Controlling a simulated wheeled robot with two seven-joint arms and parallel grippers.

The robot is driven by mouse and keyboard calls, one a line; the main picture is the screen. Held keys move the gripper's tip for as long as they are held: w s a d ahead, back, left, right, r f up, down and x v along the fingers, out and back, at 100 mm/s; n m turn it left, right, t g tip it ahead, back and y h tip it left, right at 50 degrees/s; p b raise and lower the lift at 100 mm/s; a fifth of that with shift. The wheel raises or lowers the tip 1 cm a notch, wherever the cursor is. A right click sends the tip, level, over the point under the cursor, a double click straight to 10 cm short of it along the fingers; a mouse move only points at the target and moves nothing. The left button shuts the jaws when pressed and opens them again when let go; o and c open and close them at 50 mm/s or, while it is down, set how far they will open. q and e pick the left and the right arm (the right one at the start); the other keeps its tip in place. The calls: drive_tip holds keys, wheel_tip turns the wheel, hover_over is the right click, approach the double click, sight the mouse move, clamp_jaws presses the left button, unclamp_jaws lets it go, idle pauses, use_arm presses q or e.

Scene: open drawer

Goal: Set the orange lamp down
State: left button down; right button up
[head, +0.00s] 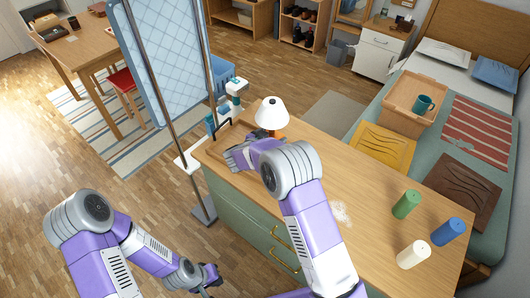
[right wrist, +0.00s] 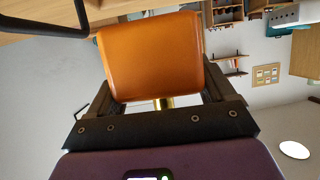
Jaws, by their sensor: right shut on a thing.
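The orange lamp, with its white shade (head: 271,112), is at the far left end of the wooden top of the green dresser (head: 370,190). In the right wrist view its rounded orange body (right wrist: 152,55) fills the space between the dark fingers of my right gripper (right wrist: 155,75), which is shut on it. My right arm hides the lamp's lower part in the head view, so I cannot tell whether its base touches the top. My left gripper (head: 210,277) hangs low at the dresser's front left, away from the lamp; its finger opening is unclear.
Green (head: 406,204), blue (head: 448,232) and cream (head: 413,254) cylinders stand toward the right of the dresser top. A pale patch (head: 341,212) lies mid-top. A black bent bar (head: 222,127) is left of the lamp, near a blue folding screen (head: 165,50). The middle is mostly clear.

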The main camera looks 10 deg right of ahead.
wheel_tip(320, 180, down, 8)
drive_tip(key=shift+r+b, duration=0.1)
drive_tip(key=shift+b, duration=0.95)
drive_tip(key=o, duration=1.3)
drive_tip(key=shift+f, duration=0.25)
drive_tip(key=shift+c, duration=0.2)
drive_tip(key=shift+a+r, duration=0.1)
drive_tip(key=shift+r, duration=0.2)
drive_tip(key=p+v, duration=0.2)
drive_tip(key=v, duration=0.9)
drive_tip(key=shift+s+a+r, duration=0.1)
drive_tip(key=shift+s+a, duration=0.1)
drive_tip(key=shift+s, duration=0.15)
